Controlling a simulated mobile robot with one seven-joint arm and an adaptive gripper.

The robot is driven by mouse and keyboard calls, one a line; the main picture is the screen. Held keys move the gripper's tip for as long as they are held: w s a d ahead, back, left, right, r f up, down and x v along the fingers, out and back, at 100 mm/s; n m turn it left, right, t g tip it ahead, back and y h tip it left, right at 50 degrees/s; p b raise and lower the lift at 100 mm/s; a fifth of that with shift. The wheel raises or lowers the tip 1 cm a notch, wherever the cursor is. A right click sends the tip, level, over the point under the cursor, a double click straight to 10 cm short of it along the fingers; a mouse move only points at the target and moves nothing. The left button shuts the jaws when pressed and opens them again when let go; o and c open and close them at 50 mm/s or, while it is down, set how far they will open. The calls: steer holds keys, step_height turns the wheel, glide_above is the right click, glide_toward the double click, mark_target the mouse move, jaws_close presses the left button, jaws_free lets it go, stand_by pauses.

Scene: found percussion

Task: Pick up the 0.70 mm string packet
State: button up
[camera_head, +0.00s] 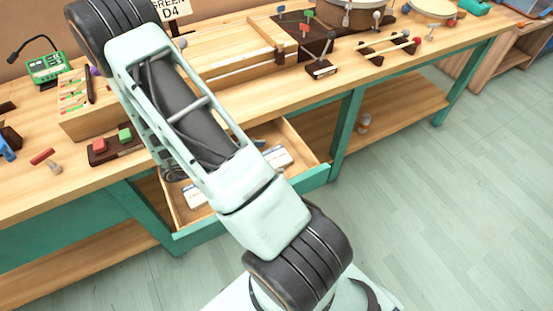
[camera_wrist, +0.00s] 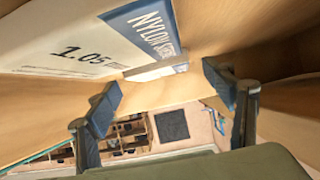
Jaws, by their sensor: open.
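My gripper (camera_wrist: 163,94) is open, with its two fingers apart and nothing seen between the tips. In the wrist view a white and blue nylon string packet (camera_wrist: 85,38) marked 1.05 lies close beyond the fingers. In the head view white packets lie in the open drawer, one at the right (camera_head: 278,157) and one at the left (camera_head: 195,194). Their labels are too small to read, so I cannot tell which is 0.70 mm. My arm hides the drawer's middle and most of my gripper.
The wooden drawer (camera_head: 312,166) is pulled out below the workbench (camera_head: 75,190). Its walls stand around the packets. On the bench are a dark tray with red and green blocks (camera_head: 115,148), a mallet (camera_head: 45,160) and a drum (camera_head: 352,14). The floor at right is clear.

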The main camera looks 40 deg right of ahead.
steer(key=shift+x, duration=0.85)
steer(key=shift+c, duration=0.3)
steer(key=c, duration=1)
